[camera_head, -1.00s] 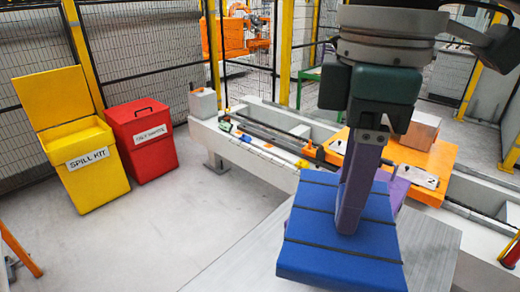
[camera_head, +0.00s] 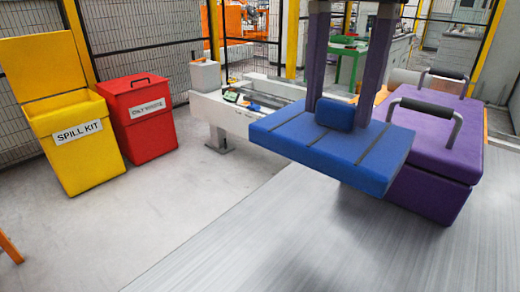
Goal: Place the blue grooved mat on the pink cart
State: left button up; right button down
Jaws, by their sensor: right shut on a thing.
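The blue grooved mat (camera_head: 290,135) hangs level in the middle right of the head view, with dark grooves across its top and a raised blue block (camera_head: 335,113) in the middle. My right gripper (camera_head: 340,108) comes down from above, its two purple fingers on either side of that block, shut on it. The mat is held above a grey streaked metal surface (camera_head: 270,245). No pink cart shows in this view. My left gripper is not in view.
A purple case (camera_head: 440,150) with two grey handles stands right behind the mat, partly hidden by it. A pale bench (camera_head: 225,112) with small parts lies behind. The floor between is clear.

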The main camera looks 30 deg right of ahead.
aim_at(338, 127)
notch_tip(338, 127, down, 17)
jog(key=b, duration=0.2)
jog(key=shift+s+d+b, duration=0.15)
jog(key=shift+b, duration=0.2)
jog(key=shift+r, duration=0.15)
jog(key=shift+c, duration=1.3)
grip_release()
notch_tip(338, 127, up, 11)
jog(key=shift+r+p, duration=0.1)
jog(key=shift+p, duration=1.05)
jog(key=shift+r, duration=0.45)
